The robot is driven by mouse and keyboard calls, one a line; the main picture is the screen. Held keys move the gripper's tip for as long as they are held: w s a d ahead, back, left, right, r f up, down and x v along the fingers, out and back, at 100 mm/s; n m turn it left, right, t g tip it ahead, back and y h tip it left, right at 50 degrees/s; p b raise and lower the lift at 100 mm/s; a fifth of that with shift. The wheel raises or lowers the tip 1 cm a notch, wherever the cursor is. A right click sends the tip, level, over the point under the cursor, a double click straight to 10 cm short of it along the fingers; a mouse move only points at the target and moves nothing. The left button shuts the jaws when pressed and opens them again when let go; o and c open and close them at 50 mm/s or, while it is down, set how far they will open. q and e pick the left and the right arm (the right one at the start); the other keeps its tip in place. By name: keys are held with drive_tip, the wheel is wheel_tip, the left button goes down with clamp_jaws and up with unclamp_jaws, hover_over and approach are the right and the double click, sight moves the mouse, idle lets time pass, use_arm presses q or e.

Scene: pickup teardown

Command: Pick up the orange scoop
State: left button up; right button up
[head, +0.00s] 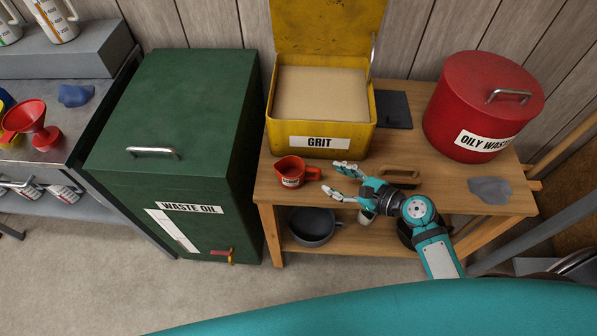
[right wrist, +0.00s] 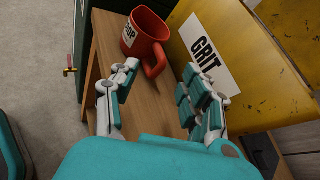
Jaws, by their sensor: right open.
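The orange scoop (head: 291,172) is a red-orange cup with a label and a side handle. It stands upright on the wooden table (head: 450,190), near its left edge and in front of the grit bin. In the right wrist view the scoop (right wrist: 147,32) is ahead, its handle turned toward my fingers. My right gripper (head: 332,177) is open just right of the scoop, with its fingers pointing at the handle. In the right wrist view the handle lies in line with the gap between the fingertips (right wrist: 160,74), which look empty. My left gripper is not in view.
The yellow grit bin (head: 320,144) stands open close behind the scoop. A green waste oil cabinet (head: 165,110) is to the left. A red oily waste can (head: 480,105) and a grey rag (head: 490,189) are on the right. A dark pan (head: 312,226) is on the lower shelf.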

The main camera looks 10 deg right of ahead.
sight(319, 173)
drive_tip(key=x, duration=0.6)
drive_tip(key=shift+w+d+f, duration=0.15)
drive_tip(key=shift+f, duration=0.25)
clamp_jaws()
